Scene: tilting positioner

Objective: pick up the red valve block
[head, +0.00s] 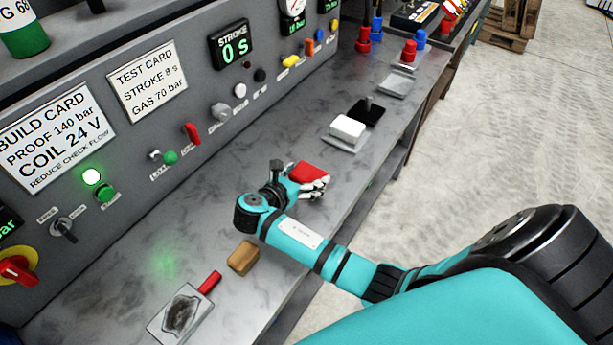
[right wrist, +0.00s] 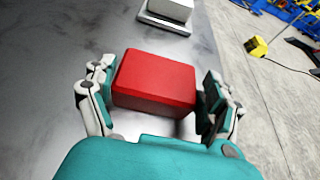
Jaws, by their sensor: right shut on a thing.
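The red valve block (right wrist: 154,80) sits between the two fingers of my right gripper (right wrist: 158,92) in the right wrist view, with a finger against each side. In the head view the red block (head: 309,172) shows partly behind the fingers of my right gripper (head: 312,188), over the grey bench (head: 215,200) near its front edge. My right gripper is shut on the block. I cannot tell whether the block touches the bench. My left gripper is not in view.
A white block on a plate (head: 347,128) and a black pad with a post (head: 367,110) stand farther along the bench. A tan block (head: 243,257), a red-handled tool (head: 209,282) and a stained plate (head: 180,314) lie nearer. The control panel (head: 130,130) bounds the back.

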